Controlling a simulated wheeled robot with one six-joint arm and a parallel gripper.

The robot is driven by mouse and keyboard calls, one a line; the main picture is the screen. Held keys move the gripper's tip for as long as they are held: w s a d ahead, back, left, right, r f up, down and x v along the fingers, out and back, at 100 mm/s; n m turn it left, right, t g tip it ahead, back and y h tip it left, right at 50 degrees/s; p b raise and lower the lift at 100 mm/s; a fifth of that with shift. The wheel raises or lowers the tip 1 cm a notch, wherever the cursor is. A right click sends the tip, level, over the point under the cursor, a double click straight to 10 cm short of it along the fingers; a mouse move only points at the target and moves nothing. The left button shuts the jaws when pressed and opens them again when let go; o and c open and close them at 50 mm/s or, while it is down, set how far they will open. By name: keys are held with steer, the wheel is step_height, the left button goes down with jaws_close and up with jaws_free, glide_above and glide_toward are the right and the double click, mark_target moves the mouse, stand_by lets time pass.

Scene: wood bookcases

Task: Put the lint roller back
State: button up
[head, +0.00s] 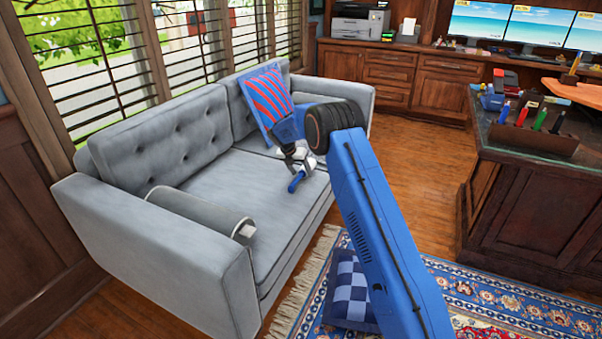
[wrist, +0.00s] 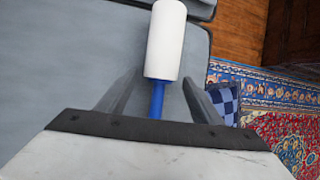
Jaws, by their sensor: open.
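The lint roller has a white cylinder and a blue handle (head: 296,183). In the head view it is on the grey sofa seat, partly hidden by my gripper (head: 298,160). In the wrist view the white cylinder (wrist: 165,40) points up the picture, over the grey seat, and the blue handle runs down between my fingers. My gripper (wrist: 161,88) is open, with a finger on each side of the handle and visible gaps to both. I cannot tell its exact height above the seat.
The grey sofa (head: 150,150) holds a grey bolster (head: 200,212) and a red-and-blue striped cushion (head: 267,100). A blue checked cushion (head: 350,290) lies on the patterned rug (head: 500,300). A dark wood desk (head: 525,200) with a pen holder (head: 533,138) stands at right. Wood floor lies between.

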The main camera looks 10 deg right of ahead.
steer(key=v, duration=1.1)
steer(key=s+d+r+m+y, duration=0.1)
steer(key=s+d+r+m, duration=0.25)
steer(key=s+r, duration=0.5)
steer(key=s+d+r+m, duration=0.2)
steer(key=s+r+m, duration=0.2)
steer(key=s+r, duration=0.4)
steer(key=s+d+r+m+y, duration=0.1)
steer(key=s+d+r+m, duration=0.2)
steer(key=s, duration=0.5)
steer(key=s+d+r+m, duration=0.1)
steer(key=s+r+m, duration=0.4)
steer(key=s, duration=0.4)
steer(key=s+d+r+m+t+y, duration=0.15)
steer(key=s+m, duration=0.55)
steer(key=s, duration=1.4)
steer(key=s+f+m, duration=0.3)
steer(key=s, duration=0.5)
steer(key=s+f+m, duration=0.3)
steer(key=s+f, duration=0.1)
steer(key=s, duration=0.4)
steer(key=shift+s+d+f+m+t+y, duration=0.25)
steer(key=shift+d+f+m+t+y, duration=0.1)
steer(key=shift+t+y, duration=0.1)
